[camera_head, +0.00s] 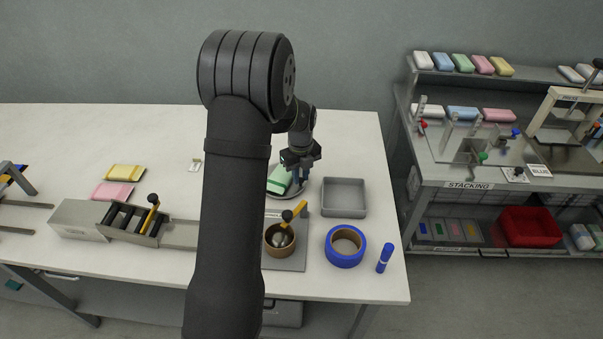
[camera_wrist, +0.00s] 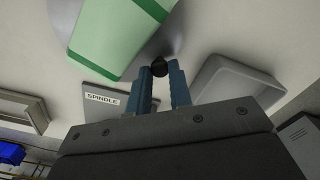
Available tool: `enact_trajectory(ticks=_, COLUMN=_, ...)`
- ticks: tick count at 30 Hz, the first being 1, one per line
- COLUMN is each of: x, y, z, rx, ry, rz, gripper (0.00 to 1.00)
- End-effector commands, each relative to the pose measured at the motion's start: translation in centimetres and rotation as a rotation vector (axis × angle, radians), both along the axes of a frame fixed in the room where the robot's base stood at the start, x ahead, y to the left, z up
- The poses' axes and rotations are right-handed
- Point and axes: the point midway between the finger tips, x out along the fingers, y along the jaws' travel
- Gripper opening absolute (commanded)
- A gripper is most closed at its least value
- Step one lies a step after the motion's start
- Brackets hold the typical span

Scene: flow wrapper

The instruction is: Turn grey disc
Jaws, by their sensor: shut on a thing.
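The grey disc (camera_head: 292,197) lies on the white table, partly hidden by my arm and by a green and white packet (camera_head: 279,180) on top of it. In the wrist view the packet (camera_wrist: 122,30) fills the top left, and part of the disc (camera_wrist: 184,28) shows beside it. My gripper (camera_head: 301,176) is low over the disc's right side. In the wrist view its blue fingers (camera_wrist: 160,78) are shut on a small round black knob (camera_wrist: 159,67) by the disc's edge. How the knob joins the disc is hidden.
An empty grey tray (camera_head: 345,197) stands close on the right. A grey spindle plate (camera_head: 289,259) with a brown roll and yellow-handled tool lies in front. A blue tape roll (camera_head: 345,246) and blue marker (camera_head: 384,258) are front right. Yellow and pink packets (camera_head: 113,191) lie left.

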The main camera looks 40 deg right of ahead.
Motion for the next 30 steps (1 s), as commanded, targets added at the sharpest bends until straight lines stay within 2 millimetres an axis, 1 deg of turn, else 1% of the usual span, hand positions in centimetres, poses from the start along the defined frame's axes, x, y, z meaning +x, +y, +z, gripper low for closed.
enact_trajectory(ticks=18, x=-0.4, y=1.8, z=0.0, rx=-0.001, ry=-0.002, rz=-0.295, gripper=0.00)
enact_trajectory(ticks=30, x=-0.5, y=2.5, z=0.0, rx=0.000, ry=-0.001, rz=-0.406, gripper=0.00)
